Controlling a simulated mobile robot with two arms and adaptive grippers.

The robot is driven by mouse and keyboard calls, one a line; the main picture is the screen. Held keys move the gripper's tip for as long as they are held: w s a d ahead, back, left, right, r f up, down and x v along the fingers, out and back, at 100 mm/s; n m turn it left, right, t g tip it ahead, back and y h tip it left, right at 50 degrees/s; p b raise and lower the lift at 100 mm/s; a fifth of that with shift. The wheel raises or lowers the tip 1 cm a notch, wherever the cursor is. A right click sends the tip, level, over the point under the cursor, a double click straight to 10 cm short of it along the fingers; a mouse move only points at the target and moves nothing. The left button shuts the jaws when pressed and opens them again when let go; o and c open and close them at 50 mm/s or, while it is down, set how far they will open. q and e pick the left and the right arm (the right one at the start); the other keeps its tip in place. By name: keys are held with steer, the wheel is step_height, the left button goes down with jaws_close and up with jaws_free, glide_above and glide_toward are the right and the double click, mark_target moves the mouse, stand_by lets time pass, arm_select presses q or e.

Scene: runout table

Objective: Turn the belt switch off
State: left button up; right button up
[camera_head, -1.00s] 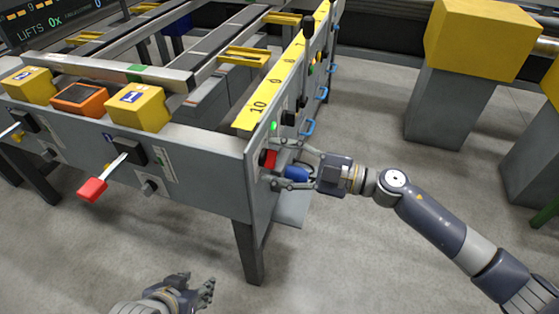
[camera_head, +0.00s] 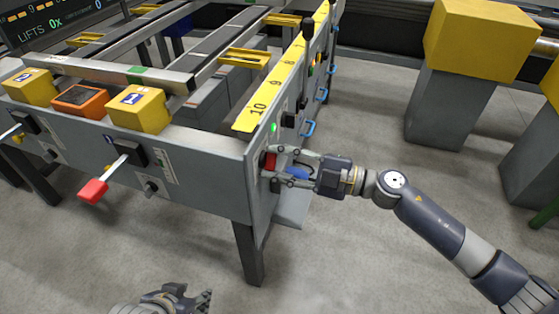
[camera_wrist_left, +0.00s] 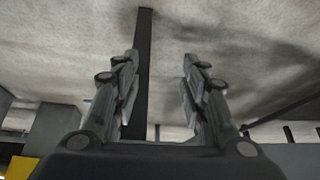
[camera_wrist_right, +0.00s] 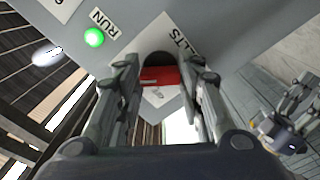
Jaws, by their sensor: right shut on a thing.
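The red belt switch (camera_head: 269,161) is on the end panel of the runout table, below a lit green lamp (camera_head: 273,127). In the right wrist view the red switch (camera_wrist_right: 158,76) shows between the fingers, beside a label partly reading "LTS"; the green lamp (camera_wrist_right: 94,37) is marked "RUN". My right gripper (camera_head: 280,166) is shut on the red switch, its fingers on either side of it. My left gripper (camera_head: 192,299) is low at the bottom of the head view, away from the table. In the left wrist view its fingers (camera_wrist_left: 158,80) are apart with nothing between them.
The table's front panel has a lever with a red grip (camera_head: 92,191) sticking out. A black-knobbed lever (camera_head: 308,28) and blue handles (camera_head: 308,128) line the side. Yellow-topped grey blocks (camera_head: 450,105) stand at right. The floor between is clear.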

arm_select(q)
steer(key=w+d+r+t+h+b, duration=0.1)
steer(key=w+d+r+t+b, duration=0.1)
steer(key=w+r+t, duration=0.3)
steer(key=w+d+r+t+h+b, duration=0.2)
steer(key=w+r+t, duration=0.3)
steer(key=w+r, duration=0.3)
steer(key=shift+d+r+m+t, duration=0.3)
steer(key=shift+d+r, duration=0.2)
steer(key=shift+d, duration=0.25)
arm_select(e)
steer(key=shift+f+n, duration=0.1)
steer(key=shift+n, duration=8.2)
arm_select(q)
steer(key=shift+w, duration=0.1)
arm_select(e)
steer(key=o, duration=1.1)
steer(key=shift+c, duration=0.2)
